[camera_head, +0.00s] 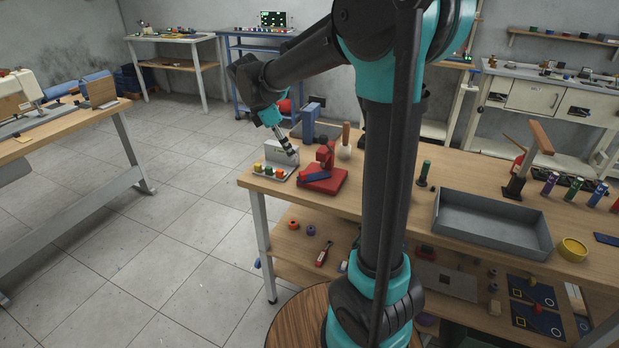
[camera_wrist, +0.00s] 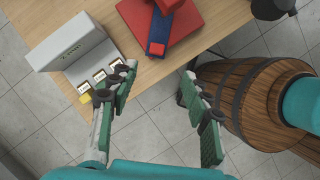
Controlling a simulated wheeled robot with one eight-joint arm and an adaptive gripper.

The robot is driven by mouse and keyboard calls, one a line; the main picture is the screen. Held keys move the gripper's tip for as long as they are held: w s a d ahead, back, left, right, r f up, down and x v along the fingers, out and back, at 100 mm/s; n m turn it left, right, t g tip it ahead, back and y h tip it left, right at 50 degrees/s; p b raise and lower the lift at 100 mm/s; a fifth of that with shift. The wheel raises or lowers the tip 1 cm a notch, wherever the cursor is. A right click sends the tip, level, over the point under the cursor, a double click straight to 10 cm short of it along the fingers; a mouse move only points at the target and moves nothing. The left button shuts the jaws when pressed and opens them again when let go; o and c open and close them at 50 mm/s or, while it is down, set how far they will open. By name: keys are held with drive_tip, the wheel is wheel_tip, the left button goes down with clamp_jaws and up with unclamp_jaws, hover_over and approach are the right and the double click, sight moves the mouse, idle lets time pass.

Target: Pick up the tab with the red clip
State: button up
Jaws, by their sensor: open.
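A blue tab (camera_wrist: 158,30) lies across a red base (camera_wrist: 185,20) near the table edge in the wrist view. A small red clip (camera_wrist: 157,48) is at its near end. In the head view the blue tab (camera_head: 316,176) shows on the red base (camera_head: 325,186), below a red upright part. My gripper (camera_wrist: 158,75) is open and empty, its fingers spread on either side of the tab's line and apart from it. In the head view my gripper (camera_head: 290,149) hangs over the grey box beside the red base.
A grey box (camera_wrist: 68,42) with a row of coloured pieces stands left of the red base, partly behind my left finger. A grey tray (camera_head: 490,225) and a yellow bowl (camera_head: 573,250) are farther right on the table. Open floor lies left of the table.

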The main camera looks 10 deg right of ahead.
hover_over(303, 173)
drive_tip(key=a, duration=0.3)
wheel_tip(303, 173, down, 5)
drive_tip(key=x, duration=0.4)
drive_tip(key=shift+d, duration=0.2)
drive_tip(key=shift+d+f, duration=0.25)
drive_tip(key=shift+f, duration=0.45)
clamp_jaws()
drive_tip(key=shift+r, duration=0.1)
